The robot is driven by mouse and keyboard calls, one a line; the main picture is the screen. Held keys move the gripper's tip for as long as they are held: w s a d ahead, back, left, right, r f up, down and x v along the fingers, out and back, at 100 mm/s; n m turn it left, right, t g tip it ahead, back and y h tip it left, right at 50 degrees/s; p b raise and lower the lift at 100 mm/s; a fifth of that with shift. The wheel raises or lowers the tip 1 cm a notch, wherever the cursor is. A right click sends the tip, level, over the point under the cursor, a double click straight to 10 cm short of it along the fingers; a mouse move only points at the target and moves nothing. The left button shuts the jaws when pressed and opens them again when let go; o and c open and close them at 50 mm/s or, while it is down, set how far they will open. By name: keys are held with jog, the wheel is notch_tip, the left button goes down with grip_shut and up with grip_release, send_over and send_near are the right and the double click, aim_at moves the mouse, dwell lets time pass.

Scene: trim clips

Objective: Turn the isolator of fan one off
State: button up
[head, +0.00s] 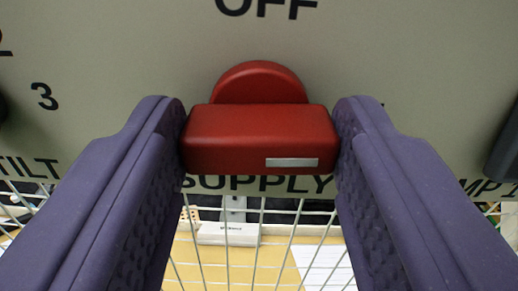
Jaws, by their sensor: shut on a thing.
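A red rotary switch handle (230,141) lies level across the middle of the view, with a round red hub (258,82) behind it. A pale stripe marks the right part of its front face. "OFF" is printed above the handle and "SUPPLY" below it; no label naming fan one shows. The two purple fingers of my gripper (260,118) are shut on the handle, one against each end. The fingers hide parts of the panel to both sides.
The handle sits on a grey-green panel (400,60). Dark controls are cut off at the left edge and the right edge (505,150), near "TILT" and "MP 1". Below the panel, wire mesh (262,245) stands before a pale wooden surface with a white device (228,234).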

jog(key=n+b, duration=0.1)
jog(key=b, duration=0.1)
jog(key=n+b, duration=0.2)
jog(key=shift+f, duration=0.3)
jog(key=n+b, duration=0.4)
jog(key=shift+a+r+n, duration=0.1)
jog(key=shift+n, duration=0.2)
jog(key=n+b, duration=0.2)
jog(key=n, duration=0.3)
jog(key=shift+b, duration=0.35)
jog(key=shift+n+b, duration=0.4)
jog(key=shift+n, duration=1.9)
jog(key=o, duration=1)
jog(key=shift+a, duration=0.1)
jog(key=shift+o, duration=0.2)
